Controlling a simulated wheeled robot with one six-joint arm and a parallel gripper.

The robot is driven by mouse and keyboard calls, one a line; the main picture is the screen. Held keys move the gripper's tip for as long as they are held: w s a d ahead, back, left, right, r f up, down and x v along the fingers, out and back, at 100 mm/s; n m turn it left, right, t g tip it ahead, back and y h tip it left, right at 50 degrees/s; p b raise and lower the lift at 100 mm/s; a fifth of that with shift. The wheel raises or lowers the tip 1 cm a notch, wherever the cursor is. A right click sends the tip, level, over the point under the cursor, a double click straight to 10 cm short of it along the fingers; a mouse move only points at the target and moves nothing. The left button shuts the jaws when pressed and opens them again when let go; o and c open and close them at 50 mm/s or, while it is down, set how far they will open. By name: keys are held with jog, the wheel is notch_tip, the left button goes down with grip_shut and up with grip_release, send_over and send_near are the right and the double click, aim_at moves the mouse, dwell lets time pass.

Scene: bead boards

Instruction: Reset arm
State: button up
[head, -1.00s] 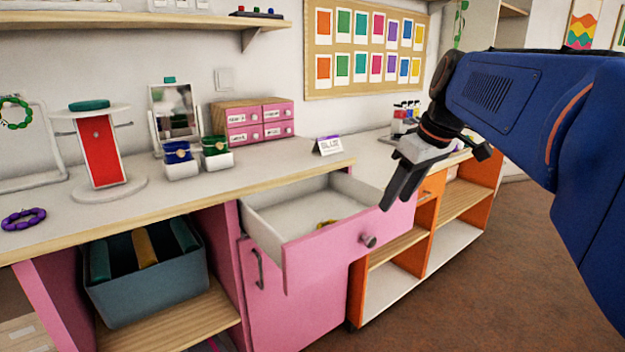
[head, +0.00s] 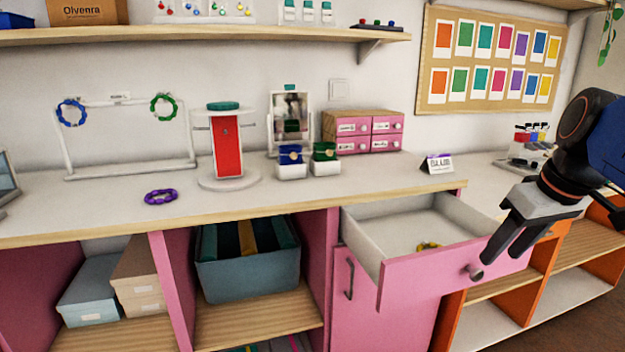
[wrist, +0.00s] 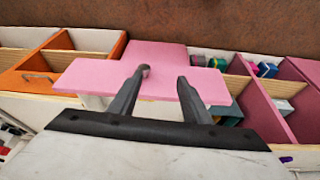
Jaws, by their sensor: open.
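My gripper (head: 500,248) is open and empty at the right of the head view, in front of the open pink drawer (head: 440,275) and close to its round knob (head: 475,272). In the wrist view my gripper (wrist: 160,82) has its two dark fingers apart over the pink drawer front (wrist: 90,75), with nothing between them. I cannot tell whether a finger touches the knob. The drawer stands pulled out from the counter, and a small yellow item (head: 428,246) lies inside it.
The counter (head: 110,212) holds a purple bracelet (head: 160,196), a red display stand (head: 227,148), a bracelet rack (head: 68,150), a mirror (head: 291,115) and a small pink drawer box (head: 387,125). A grey-blue bin (head: 248,283) sits on the shelf below. Orange shelving (head: 535,285) stands at right.

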jog(key=s+a+f+m, duration=0.1)
jog(key=s+a+f, duration=0.2)
jog(key=f, duration=0.5)
jog(key=s+a+f, duration=0.4)
jog(key=a+f, duration=0.2)
jog(key=f, duration=0.3)
jog(key=shift+m+t+h, duration=0.3)
jog(key=shift+m+h, duration=0.1)
